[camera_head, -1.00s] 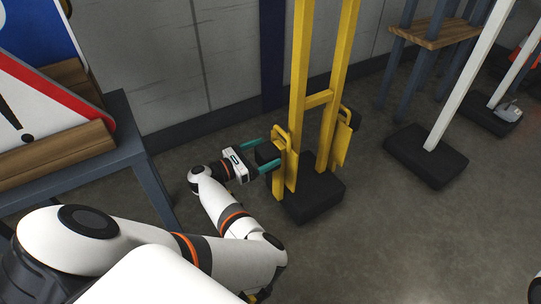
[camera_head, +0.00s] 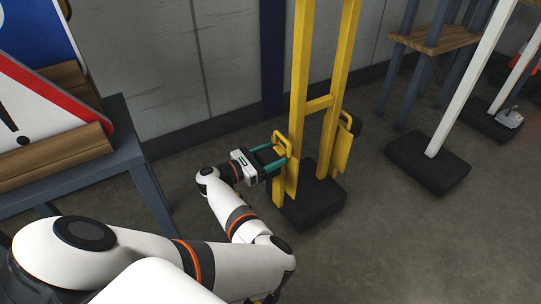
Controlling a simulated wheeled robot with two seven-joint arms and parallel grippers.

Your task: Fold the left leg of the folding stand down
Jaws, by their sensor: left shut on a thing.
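The yellow folding stand (camera_head: 319,104) stands upright in a black base block (camera_head: 312,204) on the floor. Its left leg (camera_head: 291,178) is a yellow piece on the left upright, close against it. Its right leg (camera_head: 343,148) is a similar yellow piece on the right upright. My left gripper (camera_head: 273,158) reaches in from the left with teal fingers at the upper part of the left leg and is shut on it. The fingers partly hide the grip. My right gripper does not show.
A grey table (camera_head: 129,150) with a red-edged triangular sign (camera_head: 43,103) and wooden blocks stands on the left. A white post in a black base (camera_head: 428,164) stands to the right. A wooden-topped rack (camera_head: 447,38) is behind it. Floor at the front right is clear.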

